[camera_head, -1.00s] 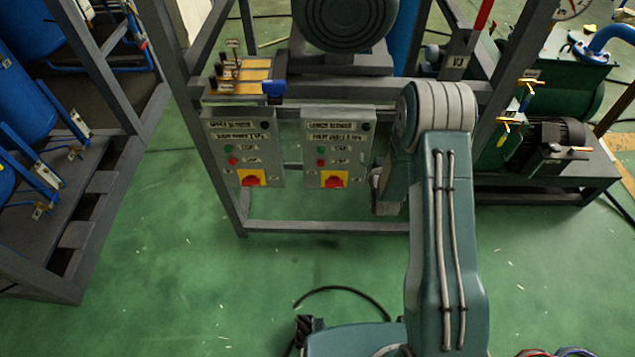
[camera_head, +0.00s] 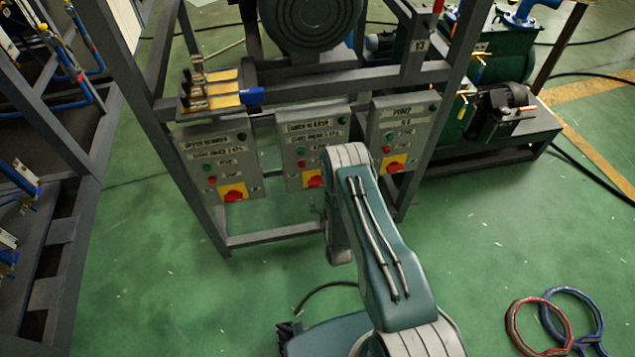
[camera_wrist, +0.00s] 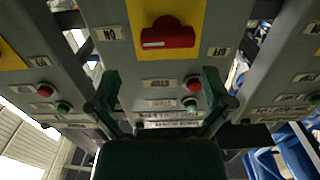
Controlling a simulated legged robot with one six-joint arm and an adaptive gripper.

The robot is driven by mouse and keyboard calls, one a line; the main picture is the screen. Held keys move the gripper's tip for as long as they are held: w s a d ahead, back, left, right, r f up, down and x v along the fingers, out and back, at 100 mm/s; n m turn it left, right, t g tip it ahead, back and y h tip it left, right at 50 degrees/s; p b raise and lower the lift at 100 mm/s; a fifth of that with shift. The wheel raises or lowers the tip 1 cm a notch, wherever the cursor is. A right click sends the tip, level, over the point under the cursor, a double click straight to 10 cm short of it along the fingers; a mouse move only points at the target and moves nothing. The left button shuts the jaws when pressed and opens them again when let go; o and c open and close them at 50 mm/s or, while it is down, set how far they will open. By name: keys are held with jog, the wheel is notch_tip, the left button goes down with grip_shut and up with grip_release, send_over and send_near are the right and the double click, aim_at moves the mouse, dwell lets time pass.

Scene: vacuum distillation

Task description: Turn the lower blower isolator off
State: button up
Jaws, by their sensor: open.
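The lower blower panel (camera_head: 308,145) is the middle of three grey boxes in the head view. Its red isolator knob (camera_head: 314,180) on a yellow plate shows just left of my arm, which hides part of the box. In the wrist view the picture is upside down. The red knob (camera_wrist: 168,36) sits on the yellow plate (camera_wrist: 142,14) at the top, with a white mark at its left end, toward the ON label (camera_wrist: 109,33). The OFF label (camera_wrist: 219,52) is on the right. My gripper (camera_wrist: 158,88) is open and empty, its fingers apart, below the knob in the picture, not around it.
The upper blower panel (camera_head: 205,155) stands left and the pump panel (camera_head: 400,125) right, each with a similar red knob. Green and red buttons (camera_wrist: 192,85) lie between the fingertips and panel labels. Frame bars surround the boxes.

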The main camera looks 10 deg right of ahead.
aim_at(316, 186)
jog(key=w, duration=0.2)
jog(key=w+a, duration=0.1)
jog(key=w, duration=0.2)
jog(key=shift+w+a, duration=0.2)
jog(key=shift+w, duration=0.5)
jog(key=shift+w+d, duration=0.2)
jog(key=shift+d, duration=0.15)
jog(key=shift+a, duration=0.15)
jog(key=c, duration=0.8)
